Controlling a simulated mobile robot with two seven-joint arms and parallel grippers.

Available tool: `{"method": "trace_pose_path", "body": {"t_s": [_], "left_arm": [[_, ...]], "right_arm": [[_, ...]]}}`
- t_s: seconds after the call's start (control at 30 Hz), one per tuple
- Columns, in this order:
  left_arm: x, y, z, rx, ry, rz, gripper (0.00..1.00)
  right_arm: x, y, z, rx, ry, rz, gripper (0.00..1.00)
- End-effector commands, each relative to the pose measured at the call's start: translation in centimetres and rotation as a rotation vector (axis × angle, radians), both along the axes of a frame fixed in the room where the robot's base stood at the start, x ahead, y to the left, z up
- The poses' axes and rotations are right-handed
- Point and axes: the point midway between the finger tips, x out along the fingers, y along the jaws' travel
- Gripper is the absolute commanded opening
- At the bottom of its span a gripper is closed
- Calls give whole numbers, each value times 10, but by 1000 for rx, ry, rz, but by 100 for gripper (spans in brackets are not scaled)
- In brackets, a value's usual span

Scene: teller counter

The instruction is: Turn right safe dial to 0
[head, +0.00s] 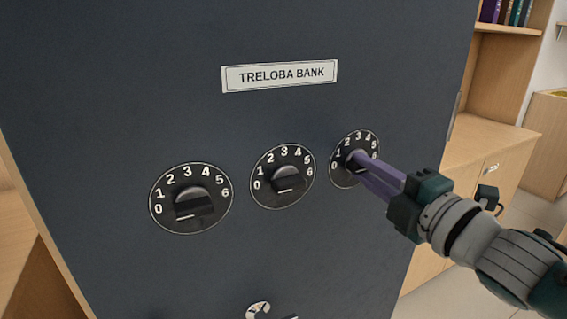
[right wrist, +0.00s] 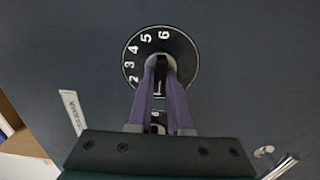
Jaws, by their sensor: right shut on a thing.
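The right safe dial (head: 345,174) is a round black plate with white numerals, the rightmost of three on the dark safe door. It also shows in the right wrist view (right wrist: 182,62), with its plate partly behind my fingers. My right gripper (head: 360,163) has its purple fingers shut on the dial's knob; it also shows in the right wrist view (right wrist: 160,65). The fingers hide most of the knob, so I cannot tell which number it points to. My left gripper is not in view.
The middle dial (head: 261,197) and left dial (head: 164,215) sit beside it on the same door. A TRELOBA BANK plate (head: 280,76) is above. A metal handle (head: 258,310) is below. Wooden cabinets (head: 475,150) stand to the right.

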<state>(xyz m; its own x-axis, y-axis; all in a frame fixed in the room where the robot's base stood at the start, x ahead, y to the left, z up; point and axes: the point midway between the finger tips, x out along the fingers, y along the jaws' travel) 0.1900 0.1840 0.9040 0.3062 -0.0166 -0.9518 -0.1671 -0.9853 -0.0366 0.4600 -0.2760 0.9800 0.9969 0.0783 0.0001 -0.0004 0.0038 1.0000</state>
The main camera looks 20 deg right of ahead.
Motion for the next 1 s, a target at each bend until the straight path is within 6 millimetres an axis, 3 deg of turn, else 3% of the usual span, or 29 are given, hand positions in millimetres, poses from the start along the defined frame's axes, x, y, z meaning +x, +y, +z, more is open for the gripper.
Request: {"method": "trace_pose_path", "body": {"t_s": [0.47,0.5,0.73,1.0], "left_arm": [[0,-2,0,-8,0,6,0],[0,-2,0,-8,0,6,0],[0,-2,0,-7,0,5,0],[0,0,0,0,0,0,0]], "right_arm": [[0,0,0,-15,-1,0,0],[0,0,0,-15,-1,0,22],[0,0,0,-13,-1,0,48],[-1,0,0,-12,0,0,48]]}}
